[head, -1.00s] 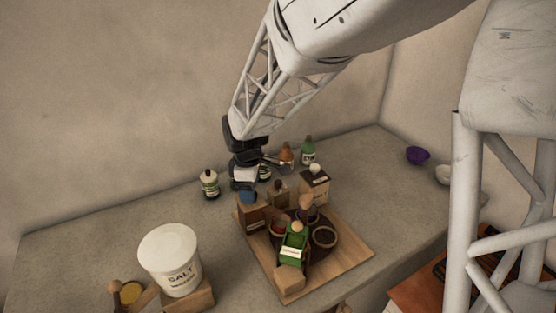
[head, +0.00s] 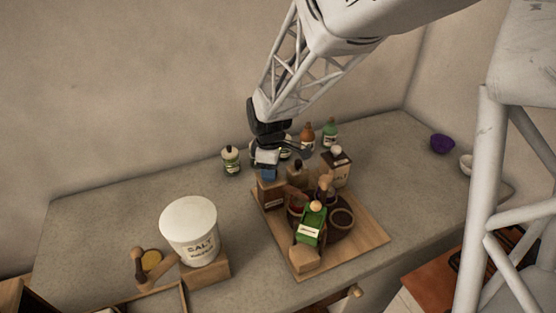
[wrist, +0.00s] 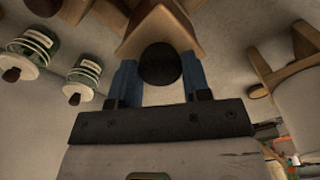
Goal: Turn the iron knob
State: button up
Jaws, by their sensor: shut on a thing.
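The iron knob (wrist: 160,65) is a dark round ball on a small wooden box, which shows in the wrist view (wrist: 158,30). My gripper (wrist: 157,84) has its blue fingers on either side of the knob and is shut on it. In the head view my gripper (head: 267,174) points down onto the top of the wooden box (head: 271,193), at the back left corner of a wooden board (head: 350,247). The knob is hidden behind the fingers there.

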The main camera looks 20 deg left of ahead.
jog(key=shift+m, duration=0.4)
jog(key=m, duration=0.3)
jog(key=shift+m, duration=0.3)
jog(key=m, duration=1.3)
jog(key=shift+m, duration=0.3)
jog(key=o, duration=0.9)
